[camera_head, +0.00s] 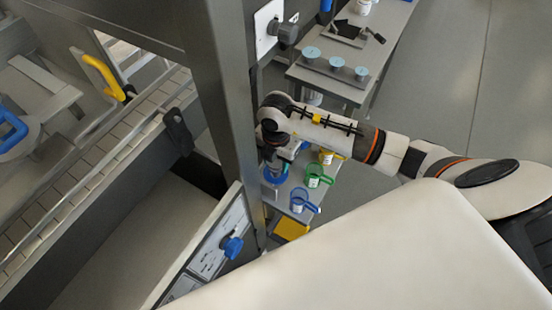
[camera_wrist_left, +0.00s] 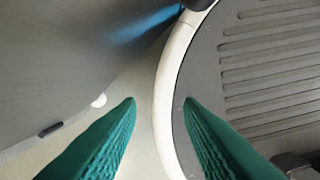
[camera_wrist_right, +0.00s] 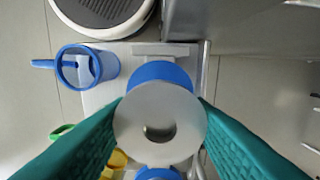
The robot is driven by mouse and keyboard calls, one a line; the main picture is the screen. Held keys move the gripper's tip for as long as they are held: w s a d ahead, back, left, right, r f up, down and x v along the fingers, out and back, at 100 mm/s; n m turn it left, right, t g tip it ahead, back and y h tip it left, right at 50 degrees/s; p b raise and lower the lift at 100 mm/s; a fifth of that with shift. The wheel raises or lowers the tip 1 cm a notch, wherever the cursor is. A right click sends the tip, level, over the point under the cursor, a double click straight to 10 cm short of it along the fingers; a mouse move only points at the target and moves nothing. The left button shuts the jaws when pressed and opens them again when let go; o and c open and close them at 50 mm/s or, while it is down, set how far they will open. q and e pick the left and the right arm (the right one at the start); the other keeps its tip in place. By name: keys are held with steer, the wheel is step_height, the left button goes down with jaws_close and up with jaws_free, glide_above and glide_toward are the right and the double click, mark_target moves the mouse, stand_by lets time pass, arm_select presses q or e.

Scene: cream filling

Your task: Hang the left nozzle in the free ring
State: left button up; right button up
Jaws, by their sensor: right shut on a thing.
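My right gripper (camera_wrist_right: 160,105) is shut on a pale round nozzle (camera_wrist_right: 126,122) with a dark hole in its middle. A blue round part (camera_wrist_right: 160,72) shows just behind the nozzle, and another blue part (camera_wrist_right: 158,174) shows at the lower picture edge. I cannot tell which of these is a ring, or whether the nozzle touches one. In the head view the right gripper (camera_head: 274,158) points down over a blue round part (camera_head: 275,175) beside the grey post. My left gripper (camera_wrist_left: 160,102) is open and empty in the left wrist view, close to my own round base.
The grey post (camera_head: 232,90) stands left of the right gripper. A farther table (camera_head: 340,88) holds pale-blue round pieces (camera_head: 337,63). Floor at the right is clear.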

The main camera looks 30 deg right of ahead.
steer(key=shift+f+b, duration=0.9)
steer(key=shift+f, duration=0.4)
steer(key=o, duration=1.6)
steer(key=shift+o, duration=0.2)
steer(key=shift+r, duration=0.1)
steer(key=shift+r+p, duration=3.05)
steer(key=shift+r, duration=0.4)
